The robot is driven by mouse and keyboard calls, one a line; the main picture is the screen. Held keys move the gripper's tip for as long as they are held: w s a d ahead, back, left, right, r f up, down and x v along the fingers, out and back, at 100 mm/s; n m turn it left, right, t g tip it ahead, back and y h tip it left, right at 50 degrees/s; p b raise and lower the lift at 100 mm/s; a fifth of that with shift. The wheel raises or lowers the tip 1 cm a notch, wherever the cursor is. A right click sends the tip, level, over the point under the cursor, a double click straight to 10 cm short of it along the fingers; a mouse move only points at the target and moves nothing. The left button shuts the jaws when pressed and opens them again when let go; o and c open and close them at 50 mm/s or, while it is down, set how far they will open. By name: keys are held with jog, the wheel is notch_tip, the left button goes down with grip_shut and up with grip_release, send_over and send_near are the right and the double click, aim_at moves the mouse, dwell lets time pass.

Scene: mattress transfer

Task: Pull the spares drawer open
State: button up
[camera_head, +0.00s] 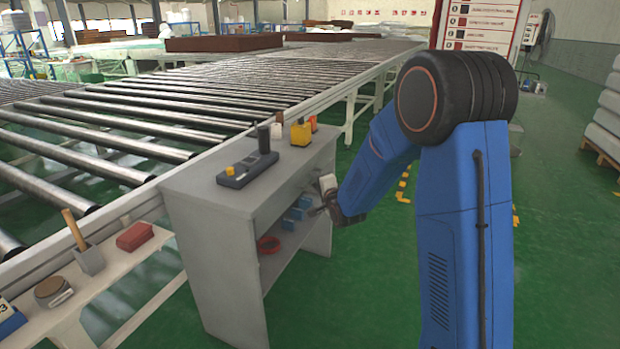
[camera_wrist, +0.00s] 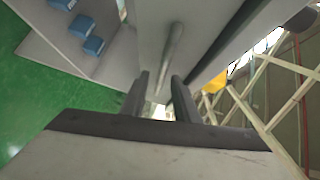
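The spares drawer is in the upper part of the grey cabinet (camera_head: 225,240), in the side facing my arm. In the wrist view the drawer front (camera_wrist: 150,30) is a pale grey panel with a bar handle (camera_wrist: 173,45). My gripper (camera_head: 325,207) is at that side of the cabinet. In the wrist view my gripper (camera_wrist: 160,82) has its two dark fingers apart, one on each side of the handle's line. I cannot tell whether either finger touches the handle. The drawer looks shut, though my arm hides part of its front.
A dark control box (camera_head: 247,168) and a yellow item (camera_head: 301,132) stand on the cabinet top. Blue bins (camera_head: 296,213) and a red ring (camera_head: 268,245) are on the open shelf below. A roller conveyor (camera_head: 150,120) runs behind.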

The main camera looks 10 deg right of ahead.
jog(key=shift+w, duration=0.2)
jog(key=shift+c, duration=0.3)
grip_shut()
